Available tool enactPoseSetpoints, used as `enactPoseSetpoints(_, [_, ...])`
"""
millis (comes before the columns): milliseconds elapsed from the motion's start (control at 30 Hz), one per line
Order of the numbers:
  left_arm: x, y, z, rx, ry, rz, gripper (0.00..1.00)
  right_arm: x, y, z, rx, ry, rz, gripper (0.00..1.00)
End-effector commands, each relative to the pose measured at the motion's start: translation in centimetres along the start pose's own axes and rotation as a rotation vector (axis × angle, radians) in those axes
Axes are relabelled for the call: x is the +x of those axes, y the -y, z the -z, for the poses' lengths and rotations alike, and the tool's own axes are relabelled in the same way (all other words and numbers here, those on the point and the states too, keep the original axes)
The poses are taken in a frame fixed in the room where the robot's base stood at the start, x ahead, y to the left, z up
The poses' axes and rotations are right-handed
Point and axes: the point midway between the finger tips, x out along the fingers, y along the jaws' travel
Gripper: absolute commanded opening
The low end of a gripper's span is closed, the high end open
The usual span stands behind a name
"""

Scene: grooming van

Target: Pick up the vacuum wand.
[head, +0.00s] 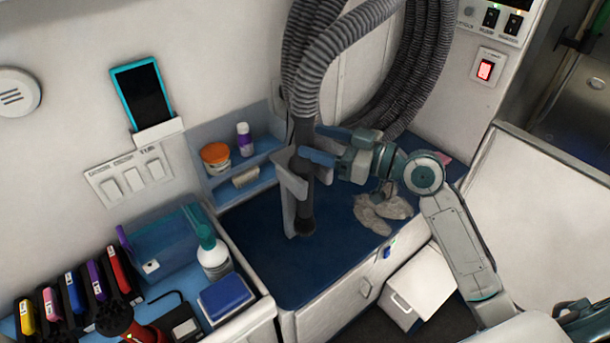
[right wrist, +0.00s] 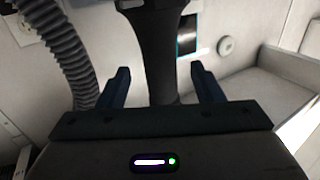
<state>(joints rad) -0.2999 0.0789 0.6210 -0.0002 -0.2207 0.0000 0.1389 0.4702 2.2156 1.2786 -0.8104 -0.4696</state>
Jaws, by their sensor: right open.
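The vacuum wand (head: 306,185) is a dark tube at the end of a grey ribbed hose. It stands upright in a grey holder (head: 287,190) by the wall, above the blue counter. My right gripper (head: 312,146) is open at the wand's upper part, coming from the right. In the right wrist view the dark wand (right wrist: 152,60) runs between the two blue fingers (right wrist: 160,88), with gaps on both sides. My left gripper is not in view.
The grey hose (head: 325,55) loops above. A blue shelf (head: 240,170) with a tub and bottles is left of the wand. A crumpled cloth (head: 382,212) lies on the blue counter (head: 270,255). A spray bottle (head: 213,257) and clippers stand at the lower left.

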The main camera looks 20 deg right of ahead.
Motion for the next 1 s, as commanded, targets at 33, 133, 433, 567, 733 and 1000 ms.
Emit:
enactPoseSetpoints(33, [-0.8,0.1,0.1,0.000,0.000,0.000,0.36,0.6,0.0,0.4,0.005,-0.003,0.000,0.60])
enactPoseSetpoints(133, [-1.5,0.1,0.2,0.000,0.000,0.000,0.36,1.6,0.1,0.3,0.004,-0.003,0.000,0.60])
enactPoseSetpoints(433, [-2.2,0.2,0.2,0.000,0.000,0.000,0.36,3.4,0.0,0.0,0.000,0.001,0.000,0.60])
enactPoseSetpoints(567, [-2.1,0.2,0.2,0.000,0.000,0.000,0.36,3.4,0.0,-0.1,-0.001,0.001,0.000,0.60])
enactPoseSetpoints(733, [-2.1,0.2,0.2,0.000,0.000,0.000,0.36,3.4,0.0,-0.1,-0.001,0.001,0.000,0.47])
enactPoseSetpoints(1000, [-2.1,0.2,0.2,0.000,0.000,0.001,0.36,3.4,0.0,0.0,-0.001,-0.001,0.000,0.09])
